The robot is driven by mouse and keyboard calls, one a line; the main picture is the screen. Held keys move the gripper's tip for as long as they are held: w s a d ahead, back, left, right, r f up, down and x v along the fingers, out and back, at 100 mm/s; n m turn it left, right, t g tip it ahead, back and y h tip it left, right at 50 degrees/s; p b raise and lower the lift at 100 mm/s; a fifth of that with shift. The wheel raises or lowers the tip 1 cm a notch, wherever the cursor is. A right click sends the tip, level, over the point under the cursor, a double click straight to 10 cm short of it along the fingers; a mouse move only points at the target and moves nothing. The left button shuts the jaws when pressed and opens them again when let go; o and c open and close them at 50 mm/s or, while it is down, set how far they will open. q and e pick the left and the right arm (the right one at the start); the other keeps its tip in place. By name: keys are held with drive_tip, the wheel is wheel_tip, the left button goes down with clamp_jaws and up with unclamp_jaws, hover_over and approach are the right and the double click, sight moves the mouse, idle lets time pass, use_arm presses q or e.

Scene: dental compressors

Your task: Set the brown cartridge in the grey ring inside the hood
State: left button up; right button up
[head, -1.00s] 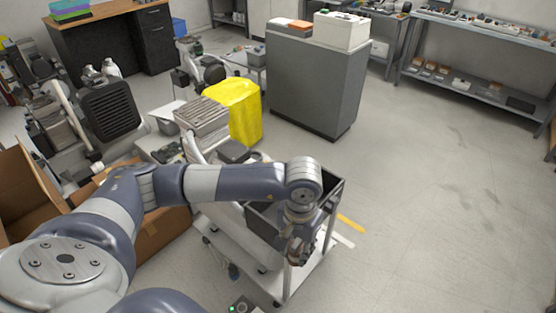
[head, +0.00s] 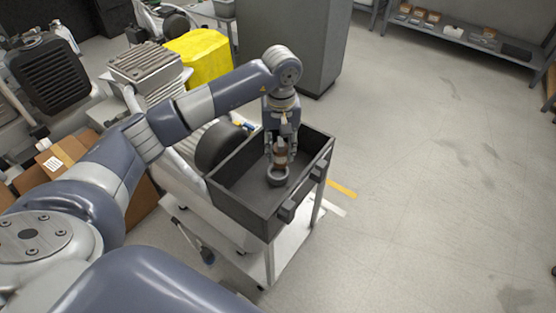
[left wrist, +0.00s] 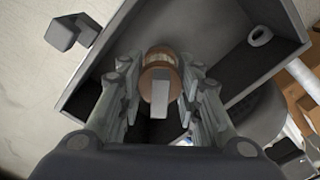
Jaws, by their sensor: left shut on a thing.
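The brown cartridge (head: 281,158), with a pale band, is upright between the fingers of my left gripper (head: 281,149), which is shut on it. In the left wrist view the cartridge (left wrist: 160,82) sits between the two fingers (left wrist: 160,95). My right gripper is not in view.
The hood's walls surround the gripper, with dark handles (head: 287,211) on its outer side. It stands on a light metal cart (head: 258,258). A yellow-covered thing (head: 200,52) and a grey cabinet (head: 293,45) stand behind. The floor at right is clear.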

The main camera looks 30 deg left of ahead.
sight(279, 149)
use_arm(q)
drive_tip(key=shift+w+a+f+n+b, duration=0.25)
drive_tip(key=shift+w+f+b, duration=0.15)
drive_tip(key=shift+f+b, duration=0.2)
drive_tip(key=shift+w+a+f+n+b, duration=0.25)
drive_tip(key=shift+w+f+b, duration=0.15)
drive_tip(key=shift+b, duration=0.25)
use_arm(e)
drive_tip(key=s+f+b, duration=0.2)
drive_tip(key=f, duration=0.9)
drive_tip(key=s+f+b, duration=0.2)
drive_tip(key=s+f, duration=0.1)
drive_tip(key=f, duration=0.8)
use_arm(q)
drive_tip(key=shift+n, duration=0.7)
drive_tip(key=f+b, duration=0.1)
drive_tip(key=f, duration=0.1)
drive_tip(key=w+a+f+b, duration=0.1)
drive_tip(key=f, duration=0.2)
drive_tip(key=f+b, duration=0.1)
drive_tip(key=f, duration=0.1)
drive_tip(key=shift+w+a+f, duration=0.2)
drive_tip(key=shift+w+f, duration=0.1)
drive_tip(key=shift+w, duration=0.05)
drive_tip(key=shift+f+b, duration=0.2)
drive_tip(key=shift+b, duration=0.15)
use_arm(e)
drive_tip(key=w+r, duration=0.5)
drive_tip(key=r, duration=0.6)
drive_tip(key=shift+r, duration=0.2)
